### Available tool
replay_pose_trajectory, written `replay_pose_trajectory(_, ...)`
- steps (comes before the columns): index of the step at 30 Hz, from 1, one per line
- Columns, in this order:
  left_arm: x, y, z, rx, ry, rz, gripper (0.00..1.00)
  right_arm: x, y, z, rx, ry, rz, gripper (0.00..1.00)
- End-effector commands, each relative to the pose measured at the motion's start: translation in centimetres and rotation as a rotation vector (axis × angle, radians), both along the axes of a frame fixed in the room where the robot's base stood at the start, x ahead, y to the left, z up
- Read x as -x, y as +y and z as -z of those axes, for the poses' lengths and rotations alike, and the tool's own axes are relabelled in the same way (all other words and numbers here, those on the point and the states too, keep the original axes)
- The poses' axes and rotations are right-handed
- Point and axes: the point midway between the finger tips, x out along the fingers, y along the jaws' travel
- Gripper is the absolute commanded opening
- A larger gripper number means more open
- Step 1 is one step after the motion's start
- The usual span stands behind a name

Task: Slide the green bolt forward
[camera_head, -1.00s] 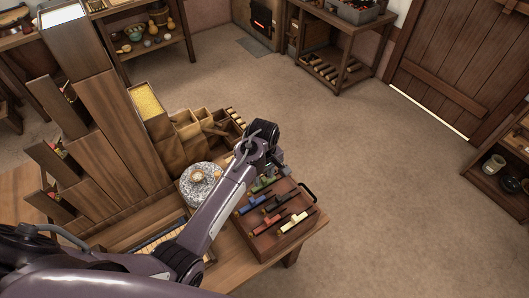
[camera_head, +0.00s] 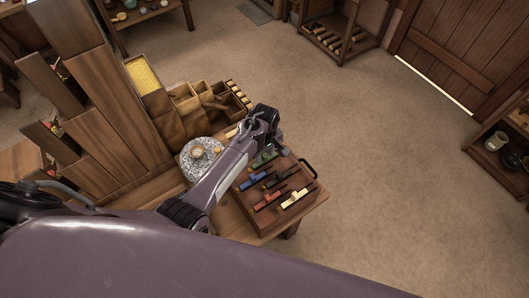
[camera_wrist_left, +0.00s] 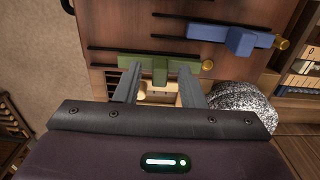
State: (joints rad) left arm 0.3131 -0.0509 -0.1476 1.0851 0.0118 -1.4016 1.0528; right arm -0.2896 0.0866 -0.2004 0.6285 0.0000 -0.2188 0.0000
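The green bolt (camera_head: 262,160) lies at the far end of a wooden board (camera_head: 297,214) with several coloured bolts. In the left wrist view the green bolt (camera_wrist_left: 142,59) runs crosswise, with a brass end at its right and a green knob standing out in the middle. My left gripper (camera_wrist_left: 159,88) is open. Its two fingers are apart, one on each side of the knob's line, just below the bolt. I cannot tell whether they touch it. In the head view my left gripper (camera_head: 270,147) hangs over the bolt and partly hides it. My right gripper is not in view.
The blue bolt (camera_head: 253,180) lies beside the green one, then black, red (camera_head: 267,201) and cream (camera_head: 298,198) bolts. A speckled stone quern (camera_head: 199,159) stands left of the board, close to my arm. A black handle (camera_head: 309,168) sits at the board's right edge.

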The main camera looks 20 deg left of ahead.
Motion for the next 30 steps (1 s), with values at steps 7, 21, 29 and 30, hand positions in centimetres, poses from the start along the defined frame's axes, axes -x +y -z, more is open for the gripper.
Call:
replay_pose_trajectory(7, 0.0, 0.0, 0.0, 0.000, 0.000, 0.000, 0.19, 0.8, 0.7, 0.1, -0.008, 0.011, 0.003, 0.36)
replay_pose_trajectory(21, -0.4, -0.3, 0.2, 0.001, -0.001, 0.000, 0.00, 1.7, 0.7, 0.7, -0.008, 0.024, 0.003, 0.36)
replay_pose_trajectory(29, -3.4, -2.6, 0.2, 0.001, -0.003, 0.002, 0.00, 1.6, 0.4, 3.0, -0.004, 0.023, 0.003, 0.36)
replay_pose_trajectory(30, -3.5, -2.7, 0.1, 0.000, -0.003, 0.001, 0.00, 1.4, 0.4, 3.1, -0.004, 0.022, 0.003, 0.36)
